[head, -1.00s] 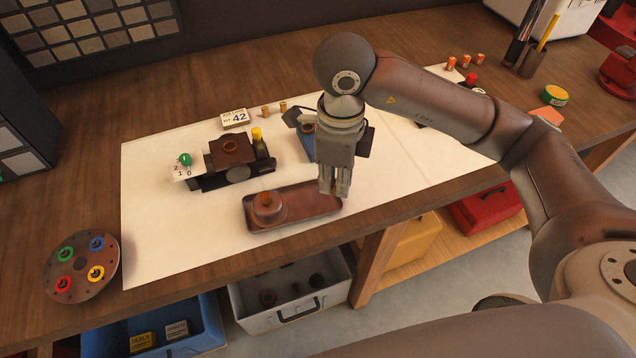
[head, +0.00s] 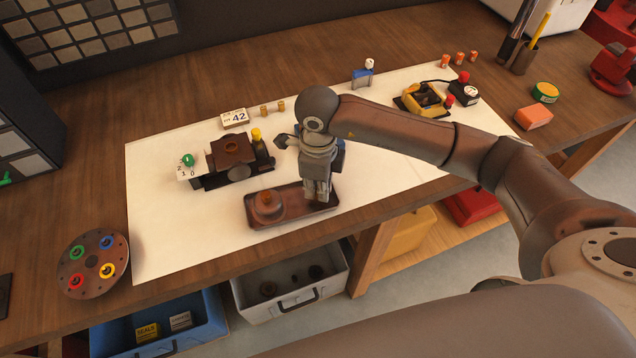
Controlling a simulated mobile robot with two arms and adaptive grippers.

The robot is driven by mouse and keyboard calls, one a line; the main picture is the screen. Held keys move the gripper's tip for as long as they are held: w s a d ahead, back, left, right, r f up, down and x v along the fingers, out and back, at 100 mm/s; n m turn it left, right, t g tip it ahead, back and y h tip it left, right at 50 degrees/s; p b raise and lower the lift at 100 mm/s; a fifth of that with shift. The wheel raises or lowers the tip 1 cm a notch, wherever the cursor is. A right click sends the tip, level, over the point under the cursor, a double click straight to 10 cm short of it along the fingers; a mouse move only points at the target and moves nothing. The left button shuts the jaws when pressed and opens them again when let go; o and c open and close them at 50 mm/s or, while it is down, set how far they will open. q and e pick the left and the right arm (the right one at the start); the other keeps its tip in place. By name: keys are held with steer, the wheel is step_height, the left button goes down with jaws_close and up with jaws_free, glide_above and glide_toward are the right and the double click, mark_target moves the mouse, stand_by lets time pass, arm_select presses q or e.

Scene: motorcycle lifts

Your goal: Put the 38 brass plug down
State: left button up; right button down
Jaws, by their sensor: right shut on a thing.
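My right gripper (head: 317,199) points down, shut, with its fingertips at the right end of the brown tray (head: 290,219). The 38 brass plug in its fingers is too small and covered to make out. I cannot tell if it touches the tray. A round rusty-brown part (head: 268,206) sits in the tray's left half, apart from the fingers. My left gripper is not in view.
A dark fixture (head: 232,150) stands behind the tray, left of my gripper. A disc with coloured rings (head: 93,265) lies left. The white mat's front left is clear.

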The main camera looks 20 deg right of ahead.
mark_target(317, 189)
steer(key=shift+f+b, duration=0.2)
steer(key=shift+b, duration=0.1)
steer(key=c, duration=1.8)
jaws_free()
steer(key=shift+o, duration=0.2)
steer(key=shift+r, duration=0.1)
steer(key=shift+r+p, duration=0.25)
steer(key=shift+p, duration=0.2)
step_height(317, 189, up, 12)
steer(key=b, duration=0.4)
steer(key=shift+f, duration=0.2)
